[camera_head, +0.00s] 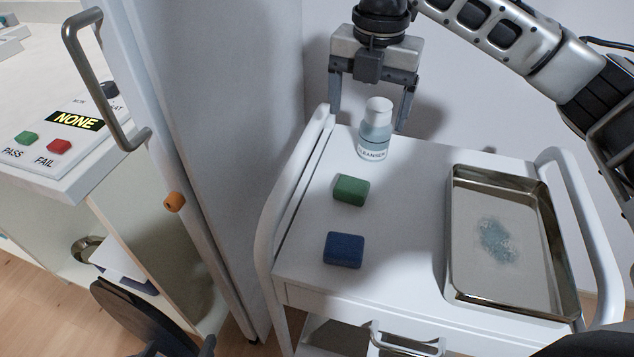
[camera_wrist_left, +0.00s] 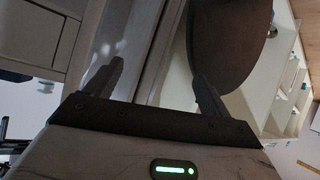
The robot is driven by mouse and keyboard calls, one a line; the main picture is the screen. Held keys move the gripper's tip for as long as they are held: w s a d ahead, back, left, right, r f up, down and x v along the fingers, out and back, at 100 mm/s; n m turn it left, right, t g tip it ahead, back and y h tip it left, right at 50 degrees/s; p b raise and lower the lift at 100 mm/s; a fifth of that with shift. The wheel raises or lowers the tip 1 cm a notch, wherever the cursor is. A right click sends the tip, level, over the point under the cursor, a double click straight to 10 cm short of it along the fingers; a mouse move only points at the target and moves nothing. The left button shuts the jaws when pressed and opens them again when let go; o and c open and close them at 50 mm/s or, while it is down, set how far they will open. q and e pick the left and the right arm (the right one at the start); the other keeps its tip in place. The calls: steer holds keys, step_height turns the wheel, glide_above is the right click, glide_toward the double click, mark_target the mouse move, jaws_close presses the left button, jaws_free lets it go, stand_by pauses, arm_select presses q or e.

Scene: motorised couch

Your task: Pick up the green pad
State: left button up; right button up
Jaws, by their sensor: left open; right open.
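The green pad (camera_head: 351,190) lies on the white cart top (camera_head: 405,215), left of its middle. A blue pad (camera_head: 343,250) lies in front of it. A bottle (camera_head: 375,140) with a white cap and a cleanser label stands upright behind the green pad. My right gripper (camera_head: 369,122) is open and empty, fingers pointing down, around or behind the bottle's cap; I cannot tell which. It is behind the green pad, apart from it. My left gripper (camera_wrist_left: 157,76) is open and empty in the left wrist view, with no pad in that view.
A metal tray (camera_head: 456,240) with a bluish smear fills the cart's right side. White rails border the cart. At left are an open door with a grey handle (camera_head: 80,60) and a panel with PASS and FAIL buttons. A dark round seat (camera_wrist_left: 228,40) is near my left gripper.

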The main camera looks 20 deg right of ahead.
steer(key=b, duration=0.1)
glide_above(352, 186)
steer(key=f, duration=1)
steer(key=shift+s+f, duration=0.25)
steer(key=shift+w+f+b, duration=0.15)
steer(key=shift+f+b, duration=0.15)
steer(key=shift+f, duration=1.25)
steer(key=shift+w+f+b, duration=0.1)
steer(key=shift+f+b, duration=0.15)
steer(key=shift+f, duration=1.25)
steer(key=c, duration=1.1)
